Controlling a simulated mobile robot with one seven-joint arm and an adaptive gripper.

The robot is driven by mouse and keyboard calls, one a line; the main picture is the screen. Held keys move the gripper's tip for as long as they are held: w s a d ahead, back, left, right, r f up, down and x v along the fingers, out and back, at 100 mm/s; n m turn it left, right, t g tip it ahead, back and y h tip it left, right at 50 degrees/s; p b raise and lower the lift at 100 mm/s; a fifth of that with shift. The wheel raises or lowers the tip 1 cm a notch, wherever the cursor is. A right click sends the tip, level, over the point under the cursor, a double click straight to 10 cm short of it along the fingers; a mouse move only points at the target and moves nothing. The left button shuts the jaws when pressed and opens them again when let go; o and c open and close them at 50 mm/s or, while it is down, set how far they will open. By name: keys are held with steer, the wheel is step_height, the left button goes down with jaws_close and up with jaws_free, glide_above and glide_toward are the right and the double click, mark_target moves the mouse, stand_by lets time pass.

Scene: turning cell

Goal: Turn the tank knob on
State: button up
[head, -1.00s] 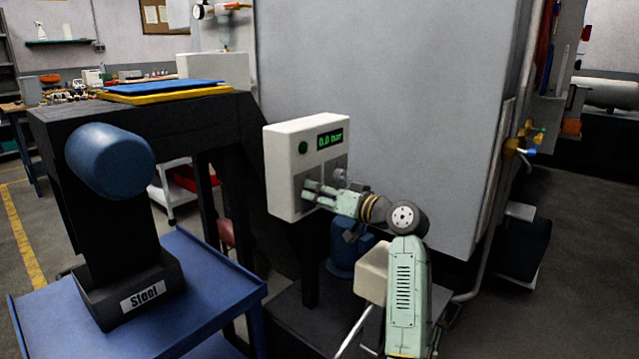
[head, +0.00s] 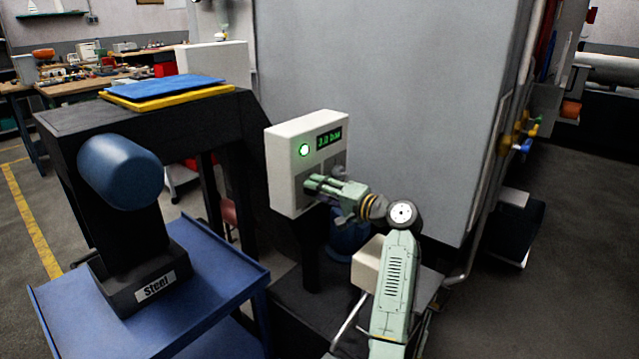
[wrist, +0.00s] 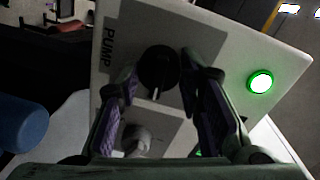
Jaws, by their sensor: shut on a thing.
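A pale control box (head: 284,160) stands beside the large grey cabinet. In the wrist view, a black round knob (wrist: 158,68) with a white mark sits by the printed word PUMP. My gripper (wrist: 160,78) is shut on this black knob; in the head view my gripper (head: 312,187) is at the left knob position. A second, grey knob (wrist: 137,138) sits on the same face, between the finger bases in the wrist view; any label for it is hidden. The green lamp (head: 304,150) is lit. The display (head: 329,138) seems to read 3.0 bar.
A blue cart (head: 190,290) with a dark stand marked Steel (head: 155,286) and a blue cylinder is at the left. A dark bench (head: 75,122) with blue and yellow sheets is behind it. The grey cabinet (head: 390,100) stands close behind the box.

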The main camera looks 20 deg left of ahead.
steer(key=shift+m+p, duration=0.4)
steer(key=shift+m, duration=0.1)
steer(key=o, duration=1.2)
steer(key=shift+c, duration=0.2)
steer(key=v, duration=1.2)
